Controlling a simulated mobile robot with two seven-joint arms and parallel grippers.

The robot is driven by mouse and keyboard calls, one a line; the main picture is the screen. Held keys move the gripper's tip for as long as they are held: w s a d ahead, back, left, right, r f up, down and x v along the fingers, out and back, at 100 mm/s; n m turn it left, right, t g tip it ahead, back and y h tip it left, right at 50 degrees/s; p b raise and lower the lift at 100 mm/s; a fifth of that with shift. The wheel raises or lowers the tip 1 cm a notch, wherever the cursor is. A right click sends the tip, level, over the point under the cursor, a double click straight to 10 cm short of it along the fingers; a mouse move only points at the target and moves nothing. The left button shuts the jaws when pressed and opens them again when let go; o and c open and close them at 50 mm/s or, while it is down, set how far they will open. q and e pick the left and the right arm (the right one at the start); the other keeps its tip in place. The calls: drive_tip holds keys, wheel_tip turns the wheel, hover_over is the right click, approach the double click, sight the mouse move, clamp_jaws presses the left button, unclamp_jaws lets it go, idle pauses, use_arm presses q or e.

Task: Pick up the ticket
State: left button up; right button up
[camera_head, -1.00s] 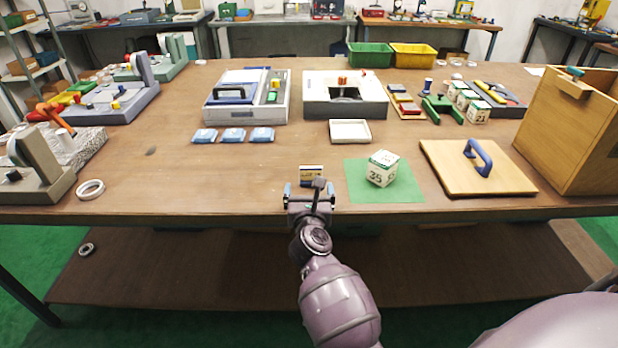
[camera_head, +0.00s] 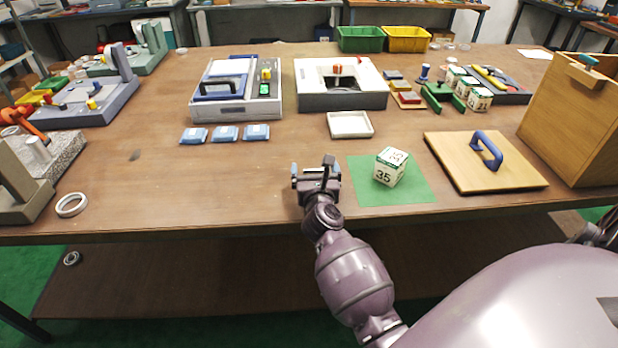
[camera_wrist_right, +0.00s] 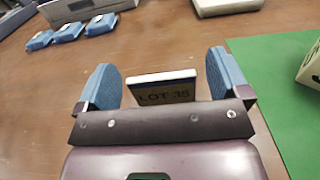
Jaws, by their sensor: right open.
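The ticket (camera_wrist_right: 163,88) is a small tan plate with a white top edge and the marking "LOT 35". In the right wrist view it stands between the two blue fingers of my right gripper (camera_wrist_right: 160,66), with a gap on each side. The gripper's crossbar hides its lower part. In the head view my right gripper (camera_head: 316,171) is open, low over the front of the table, and hides the ticket. My left gripper is not in view.
A white cube marked 35 (camera_head: 391,168) sits on a green mat (camera_head: 415,190) just right of my right gripper. A shallow white tray (camera_head: 350,125) and blue packets (camera_head: 225,134) lie behind. A wooden lid with a blue handle (camera_head: 465,170) lies farther right.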

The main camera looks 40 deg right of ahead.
drive_tip(key=shift+s, duration=0.1)
drive_tip(key=c, duration=1)
drive_tip(key=shift+c, duration=0.2)
